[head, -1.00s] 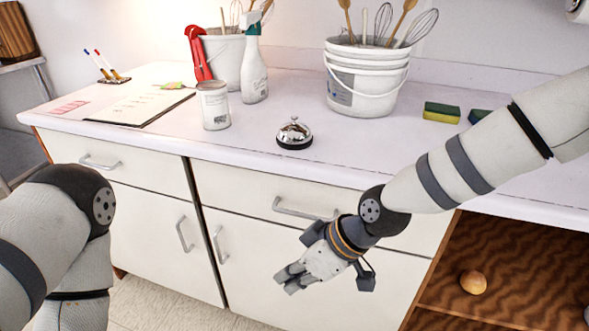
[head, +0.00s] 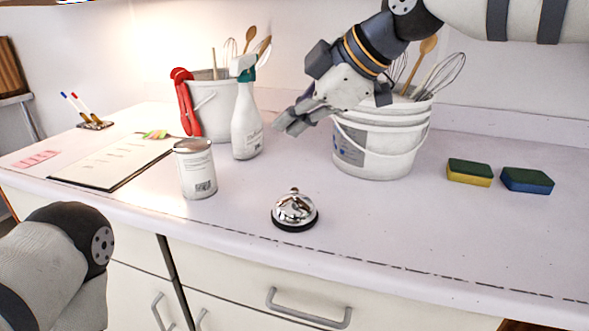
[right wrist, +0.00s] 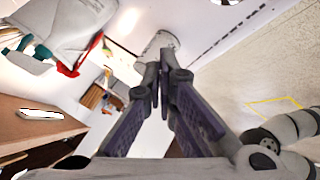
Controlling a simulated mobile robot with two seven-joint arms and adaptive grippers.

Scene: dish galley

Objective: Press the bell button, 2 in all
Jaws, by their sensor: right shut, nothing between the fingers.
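The bell (head: 296,213) is a chrome dome on a dark base with a small button (head: 295,190) on top. It stands upright on the white counter near its front edge. My right gripper (head: 288,124) is raised above the counter, above the bell in the head view and clear of it. Its fingers are shut with nothing between them, and they also show in the right wrist view (right wrist: 166,68). A dark, shiny edge at the top of that view may be the bell. My left gripper is out of view; only part of my left arm shows.
A can (head: 196,168) stands left of the bell, with a spray bottle (head: 246,120) and a bucket with red tongs (head: 183,100) behind. Stacked white buckets (head: 375,150) with utensils stand behind my right gripper. Two sponges (head: 469,172) lie right. The counter around the bell is clear.

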